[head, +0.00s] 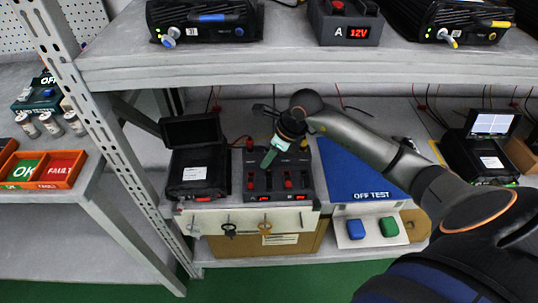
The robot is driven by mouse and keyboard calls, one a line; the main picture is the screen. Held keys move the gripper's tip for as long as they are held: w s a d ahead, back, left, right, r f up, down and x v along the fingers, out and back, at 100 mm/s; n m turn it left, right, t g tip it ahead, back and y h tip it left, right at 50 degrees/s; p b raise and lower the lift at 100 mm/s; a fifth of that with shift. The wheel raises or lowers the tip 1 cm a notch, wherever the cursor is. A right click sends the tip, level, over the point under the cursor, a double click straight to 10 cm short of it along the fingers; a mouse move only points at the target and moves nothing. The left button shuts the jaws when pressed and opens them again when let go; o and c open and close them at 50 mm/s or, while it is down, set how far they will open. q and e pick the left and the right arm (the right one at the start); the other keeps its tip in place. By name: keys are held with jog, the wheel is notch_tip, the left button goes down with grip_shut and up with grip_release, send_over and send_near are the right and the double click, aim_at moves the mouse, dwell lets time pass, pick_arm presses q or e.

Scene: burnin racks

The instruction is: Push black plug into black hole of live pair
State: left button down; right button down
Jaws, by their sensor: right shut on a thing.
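My right gripper (271,157) reaches in from the right and points down over the dark supply box (276,192) on the lower shelf. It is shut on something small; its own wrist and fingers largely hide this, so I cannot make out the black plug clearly. The box has two sockets groups, marked A and B, with small red displays (264,198) along its front edge. Red plugs (288,182) show on its top. The black holes are too small or covered to tell apart, and I cannot tell whether the gripped thing touches the box. My left gripper is not in view.
A black tester with a raised screen (195,172) stands just left of the box. A blue OFF TEST panel (362,172) lies to the right. The upper shelf edge (250,70) crosses above my arm.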

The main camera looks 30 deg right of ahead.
dwell(1.0)
jog(key=shift+f, duration=0.25)
dwell(0.5)
jog(key=shift+f+b, duration=0.15)
jog(key=shift+b, duration=0.35)
dwell(0.5)
jog(key=shift+f+b, duration=0.4)
jog(key=shift+f, duration=0.1)
dwell(0.6)
jog(key=shift+f+b, duration=0.7)
jog(key=shift+f, duration=0.1)
dwell(0.6)
